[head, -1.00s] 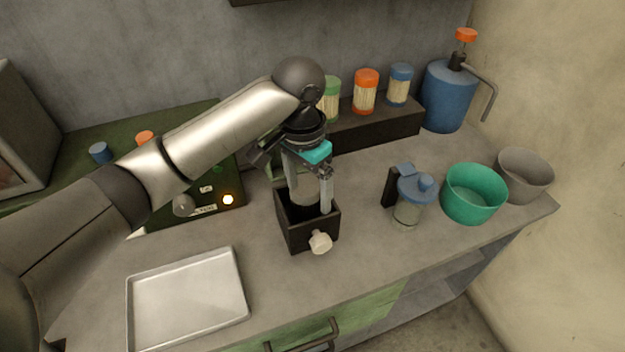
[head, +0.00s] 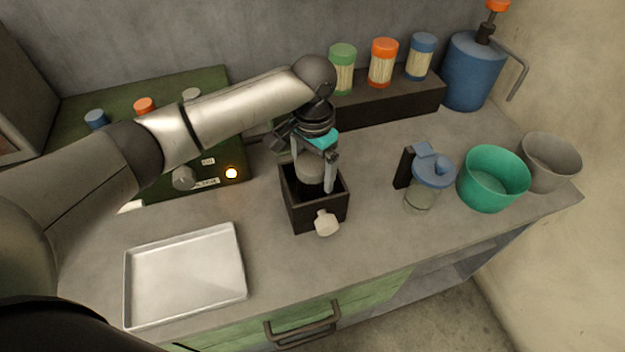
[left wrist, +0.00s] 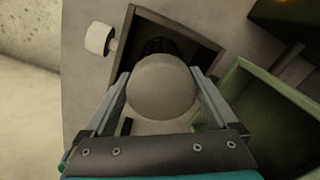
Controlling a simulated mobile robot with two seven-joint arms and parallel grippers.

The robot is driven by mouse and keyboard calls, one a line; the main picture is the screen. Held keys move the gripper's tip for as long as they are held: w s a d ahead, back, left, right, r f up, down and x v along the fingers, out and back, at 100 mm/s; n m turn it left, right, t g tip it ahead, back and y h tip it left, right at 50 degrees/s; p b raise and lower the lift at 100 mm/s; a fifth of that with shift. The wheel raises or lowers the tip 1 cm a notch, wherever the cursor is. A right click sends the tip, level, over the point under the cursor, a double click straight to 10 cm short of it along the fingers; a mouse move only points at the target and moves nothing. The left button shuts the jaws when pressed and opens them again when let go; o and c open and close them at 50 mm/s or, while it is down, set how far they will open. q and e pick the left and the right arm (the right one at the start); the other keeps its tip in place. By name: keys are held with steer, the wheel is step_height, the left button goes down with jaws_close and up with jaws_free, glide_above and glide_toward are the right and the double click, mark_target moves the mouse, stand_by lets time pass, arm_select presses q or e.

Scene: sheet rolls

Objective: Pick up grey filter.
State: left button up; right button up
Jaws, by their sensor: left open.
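A rounded light-grey piece, which looks like the grey filter (head: 309,169), stands in the mouth of a dark open-topped box (head: 300,210) with a pale knob on its front. My left gripper (head: 315,181) points down over the box. Its jaws are open, with one finger on either side of the grey piece. In the left wrist view the round grey top of the filter (left wrist: 162,88) sits between the two fingers of my left gripper (left wrist: 162,77). The filter's lower part is hidden in the box. My right gripper is not in view.
A metal tray (head: 186,275) lies at the front left. A blue-lidded jar (head: 420,195), a green bowl (head: 493,182) and a grey bowl (head: 548,163) stand to the right. A dark shelf (head: 385,103) with several capped jars is behind. A green machine (head: 212,150) stands at the left.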

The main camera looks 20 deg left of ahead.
arm_select(q)
step_height(320, 180, down, 5)
steer(key=shift+a+r+b, duration=0.1)
steer(key=shift+b, duration=0.45)
steer(key=shift+r, duration=0.1)
steer(key=c, duration=1.3)
steer(key=shift+c, duration=0.2)
steer(key=shift+r, duration=0.1)
